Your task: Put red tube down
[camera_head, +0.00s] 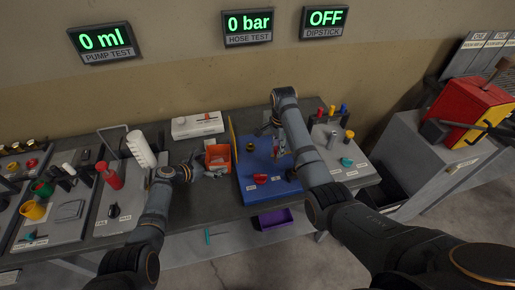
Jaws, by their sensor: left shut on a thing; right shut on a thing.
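My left gripper (203,168) is low over the table in front of the orange bin (218,158). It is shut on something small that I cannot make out. My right gripper (270,126) is over the back of the blue board (248,163), partly hidden by my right arm. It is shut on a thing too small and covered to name. A red bottle-like tube (110,177) stands upright on the left board, apart from both grippers. A red part (261,179) sits at the front of the blue board. I cannot tell which red thing is the task's tube.
A white box (197,125) lies at the back. A purple bin (273,218) is below the table's front edge. A red and yellow machine (470,110) stands on the right cabinet.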

